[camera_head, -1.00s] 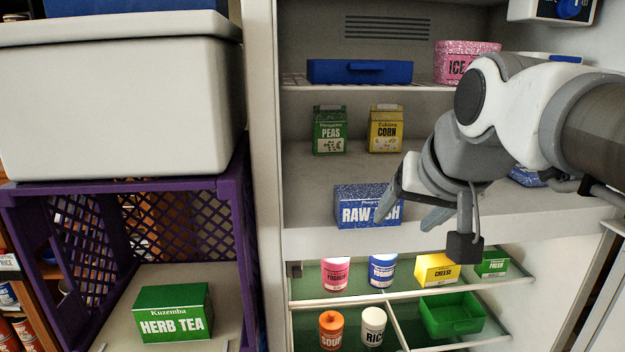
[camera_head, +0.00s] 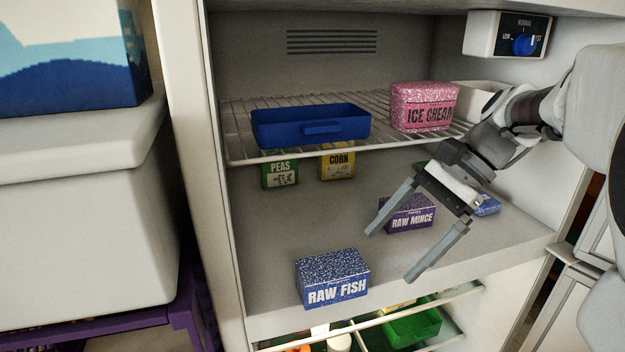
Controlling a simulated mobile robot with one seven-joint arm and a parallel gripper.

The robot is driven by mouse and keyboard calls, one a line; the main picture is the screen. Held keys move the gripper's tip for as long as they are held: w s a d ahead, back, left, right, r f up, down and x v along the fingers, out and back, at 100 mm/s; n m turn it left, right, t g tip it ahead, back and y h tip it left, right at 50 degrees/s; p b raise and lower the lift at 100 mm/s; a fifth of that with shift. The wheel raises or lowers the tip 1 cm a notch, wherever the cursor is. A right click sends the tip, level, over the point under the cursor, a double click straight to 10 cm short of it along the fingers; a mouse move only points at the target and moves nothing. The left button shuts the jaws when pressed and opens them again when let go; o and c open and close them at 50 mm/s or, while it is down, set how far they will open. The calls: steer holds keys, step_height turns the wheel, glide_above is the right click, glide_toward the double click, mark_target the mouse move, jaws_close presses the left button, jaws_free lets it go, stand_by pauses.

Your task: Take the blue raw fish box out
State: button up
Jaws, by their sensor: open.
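The blue raw fish box (camera_head: 333,278) has a speckled top and white lettering. It stands upright near the front edge of the fridge's solid shelf (camera_head: 290,226), left of centre. My gripper (camera_head: 393,255) is open and empty, with its two fingers apart and pointing down and left. It is above and to the right of the raw fish box in the picture, with a gap between them. The purple raw mince box (camera_head: 410,215) stands further back on the same shelf, partly hidden behind my fingers.
A wire shelf (camera_head: 250,160) above holds a blue tray (camera_head: 310,126) and an ice cream tub (camera_head: 424,106). Peas (camera_head: 279,174) and corn (camera_head: 338,163) cartons stand at the back. A green bin (camera_head: 412,327) sits below.

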mark_target(332, 266)
steer(key=w+d+r+m+g+y+p, duration=0.1)
steer(key=w+d+r+m+y, duration=0.15)
steer(key=w, duration=0.25)
steer(key=shift+m, duration=0.25)
steer(key=x, duration=0.6)
steer(key=p+x, duration=0.1)
steer(key=x, duration=0.5)
steer(key=shift+s+a+r, duration=0.2)
steer(key=shift+a+r, duration=0.05)
steer(key=shift+a, duration=0.1)
steer(key=shift+p+x, duration=0.35)
steer(key=shift+x, duration=2.5)
steer(key=shift+w, duration=0.15)
steer(key=c, duration=1.4)
